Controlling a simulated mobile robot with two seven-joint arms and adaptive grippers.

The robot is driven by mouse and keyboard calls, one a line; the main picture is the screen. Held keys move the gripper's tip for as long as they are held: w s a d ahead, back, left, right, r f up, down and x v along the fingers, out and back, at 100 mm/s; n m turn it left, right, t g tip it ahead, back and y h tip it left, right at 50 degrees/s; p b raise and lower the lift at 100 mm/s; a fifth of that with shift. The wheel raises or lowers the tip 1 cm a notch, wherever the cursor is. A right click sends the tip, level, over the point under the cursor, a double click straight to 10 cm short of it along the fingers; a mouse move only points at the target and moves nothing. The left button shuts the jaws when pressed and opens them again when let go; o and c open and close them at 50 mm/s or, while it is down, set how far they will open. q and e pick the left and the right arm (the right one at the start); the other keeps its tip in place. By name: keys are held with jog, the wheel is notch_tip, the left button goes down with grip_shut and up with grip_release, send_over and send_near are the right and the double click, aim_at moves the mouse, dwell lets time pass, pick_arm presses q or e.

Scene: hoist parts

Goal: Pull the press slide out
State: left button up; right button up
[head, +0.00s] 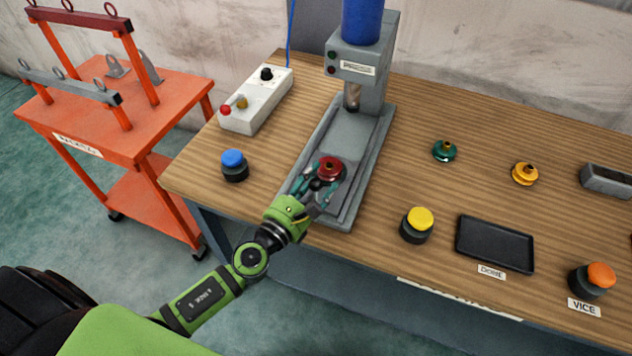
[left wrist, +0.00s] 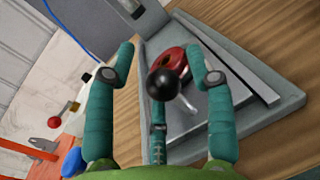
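The press (head: 358,60) stands at the back of the table, with a grey guide bed running forward from under its ram. The press slide (head: 338,190) is a grey plate at the bed's front end, clear of the ram, with a red part (head: 330,168) on it. In the left wrist view, the slide's black ball knob (left wrist: 163,84) stands on a thin metal stem in front of the red part (left wrist: 170,58). My left gripper (head: 318,184) is at the slide's front left. Its fingers (left wrist: 165,75) are spread on either side of the knob, with gaps showing. My right gripper is out of view.
A control box (head: 256,100) and a blue button (head: 234,165) lie left of the press. A yellow button (head: 417,224), a black tray (head: 495,243), and green (head: 444,151) and yellow (head: 524,173) parts lie right. An orange cart (head: 150,100) stands left.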

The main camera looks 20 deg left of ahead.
pick_arm(q)
jog(key=shift+f, duration=0.15)
jog(key=shift+s+a+f, duration=0.1)
jog(key=shift+s, duration=0.25)
jog(key=v, duration=1.1)
jog(key=shift+s+a, duration=0.1)
jog(key=shift+s, duration=0.05)
